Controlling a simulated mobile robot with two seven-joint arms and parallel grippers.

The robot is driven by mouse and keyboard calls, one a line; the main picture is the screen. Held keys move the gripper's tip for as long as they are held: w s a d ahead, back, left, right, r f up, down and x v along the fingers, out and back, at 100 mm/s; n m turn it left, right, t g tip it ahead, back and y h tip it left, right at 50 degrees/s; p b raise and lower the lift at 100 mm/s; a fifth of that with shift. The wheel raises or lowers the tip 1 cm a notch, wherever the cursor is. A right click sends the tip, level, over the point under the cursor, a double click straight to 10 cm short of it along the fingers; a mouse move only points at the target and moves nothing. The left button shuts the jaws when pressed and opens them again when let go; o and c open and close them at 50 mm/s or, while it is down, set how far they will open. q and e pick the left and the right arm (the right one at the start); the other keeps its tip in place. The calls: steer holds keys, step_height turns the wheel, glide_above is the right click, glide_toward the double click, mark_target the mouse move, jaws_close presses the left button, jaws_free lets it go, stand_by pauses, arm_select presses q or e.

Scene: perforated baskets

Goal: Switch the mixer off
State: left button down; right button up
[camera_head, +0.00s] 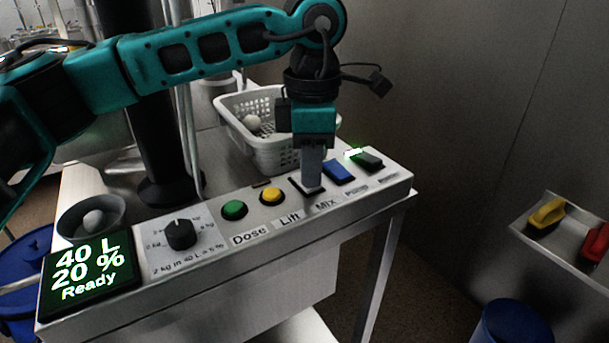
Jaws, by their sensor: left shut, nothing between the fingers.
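The control panel (215,250) runs along the front edge of a metal table. Its labels read Dose (250,235), Lift (289,219) and Mix (325,203); the two further right are too small to read. My left gripper (312,184) is shut and points down, its tips at or just over a switch (296,186) behind the Mix label. The fingers hide most of that switch, so I cannot tell its position or whether they touch it. A display (88,274) reads 40 L, 20 %, Ready. My right gripper is not in view.
A green button (234,209), a yellow button (271,195) and a black knob (181,234) lie left of the fingers. A blue switch (339,172) and a black switch (368,161) with a green glow lie right. A white perforated basket (280,156) stands close behind.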

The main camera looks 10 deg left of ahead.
arm_select(q)
steer(key=shift+r+p, duration=2.15)
steer(key=shift+r, duration=1.25)
